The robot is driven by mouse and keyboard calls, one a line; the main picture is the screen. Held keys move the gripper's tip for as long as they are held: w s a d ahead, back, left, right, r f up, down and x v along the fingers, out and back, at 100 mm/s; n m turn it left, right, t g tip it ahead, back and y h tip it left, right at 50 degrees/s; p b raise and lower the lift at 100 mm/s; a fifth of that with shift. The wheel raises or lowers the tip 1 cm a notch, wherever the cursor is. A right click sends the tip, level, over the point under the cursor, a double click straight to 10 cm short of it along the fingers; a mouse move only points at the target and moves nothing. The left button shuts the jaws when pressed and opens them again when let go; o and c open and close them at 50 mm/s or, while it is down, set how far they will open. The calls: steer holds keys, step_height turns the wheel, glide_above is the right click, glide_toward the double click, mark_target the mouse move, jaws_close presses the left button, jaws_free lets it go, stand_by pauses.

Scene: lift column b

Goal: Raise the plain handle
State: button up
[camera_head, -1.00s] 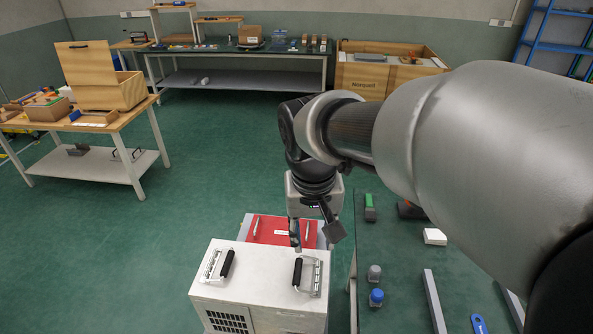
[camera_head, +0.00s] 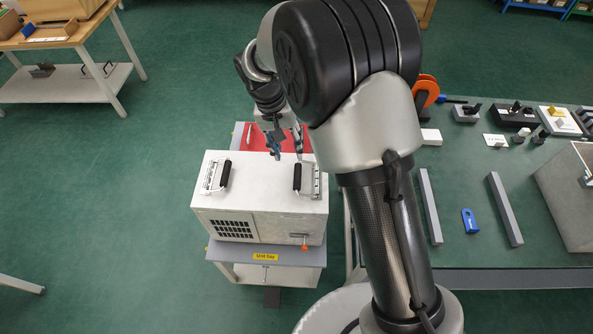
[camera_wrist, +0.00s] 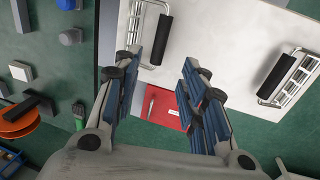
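A white unit (camera_head: 258,190) carries two folding handles with black grips on its top. The right handle (camera_head: 297,177) is on a grey slatted bracket, and the left handle (camera_head: 224,175) is on a pale slatted bracket. In the wrist view, the right handle (camera_wrist: 160,40) shows just beyond my fingertips, and the left handle (camera_wrist: 277,75) is farther to the right. I cannot tell which is the plain one. My gripper (camera_head: 286,143) is open and empty above the unit's back edge, near the right handle. Its spread fingers (camera_wrist: 163,66) touch neither handle.
The unit stands on a grey cart (camera_head: 230,250) labelled "Unit Bay". A red panel (camera_head: 262,134) lies behind it. A workbench (camera_head: 455,190) with bars, a blue tag and small parts stands close on the right. Open floor (camera_head: 110,220) lies to the left.

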mark_target(297, 173)
steer(key=f+b, duration=0.1)
steer(key=f, duration=0.2)
steer(key=d+f+b, duration=0.1)
steer(key=f, duration=0.3)
steer(key=d+f+b, duration=0.1)
steer(key=f, duration=0.3)
steer(key=shift+d+f, duration=0.1)
steer(key=shift+f, duration=0.05)
steer(key=shift+c, duration=0.3)
jaws_close()
